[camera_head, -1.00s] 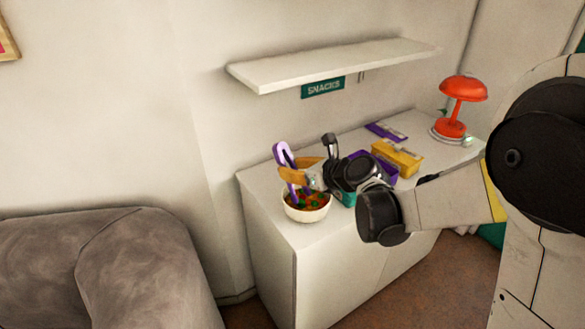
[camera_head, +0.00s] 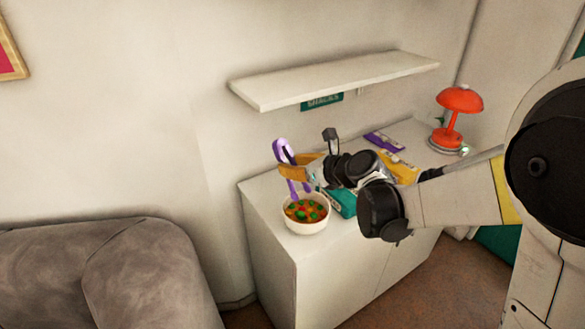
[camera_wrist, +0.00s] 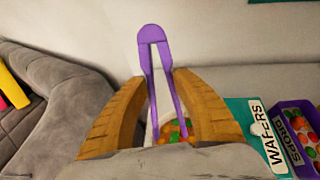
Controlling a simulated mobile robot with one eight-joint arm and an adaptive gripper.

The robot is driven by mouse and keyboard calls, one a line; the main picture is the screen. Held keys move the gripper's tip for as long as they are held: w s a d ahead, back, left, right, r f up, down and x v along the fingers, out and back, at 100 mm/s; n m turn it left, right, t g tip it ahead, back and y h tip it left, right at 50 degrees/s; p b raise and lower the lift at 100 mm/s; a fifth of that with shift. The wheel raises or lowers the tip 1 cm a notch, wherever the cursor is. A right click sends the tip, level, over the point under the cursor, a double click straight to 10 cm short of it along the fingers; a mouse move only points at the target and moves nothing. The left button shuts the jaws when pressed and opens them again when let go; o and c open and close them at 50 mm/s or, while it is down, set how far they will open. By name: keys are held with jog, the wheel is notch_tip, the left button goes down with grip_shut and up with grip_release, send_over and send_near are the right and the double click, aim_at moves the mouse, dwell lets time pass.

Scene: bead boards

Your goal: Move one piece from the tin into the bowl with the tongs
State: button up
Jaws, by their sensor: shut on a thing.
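My gripper (camera_head: 302,168) is shut on the purple tongs (camera_head: 281,150), which also stand between my fingers in the wrist view (camera_wrist: 153,38). The tongs point down, with their tips over the white bowl (camera_head: 305,228). The bowl holds several green, orange and red pieces. In the wrist view the bowl (camera_wrist: 175,117) is partly hidden behind the tongs and my fingers. I cannot tell whether a piece is between the tips. A purple tin labelled DROPS (camera_wrist: 292,143) with coloured pieces and a teal tin labelled WAFERS (camera_wrist: 240,108) stand to the right.
The bowl stands near the left end of the white cabinet (camera_head: 270,200). A yellow tin (camera_head: 404,172) and a red lamp (camera_head: 460,99) are farther right. A white shelf (camera_head: 335,78) hangs above. A grey sofa (camera_head: 100,270) is at left.

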notch_tip(320, 180, up, 4)
jog(key=shift+r+p, duration=0.1)
jog(key=shift+p, duration=1)
grip_shut()
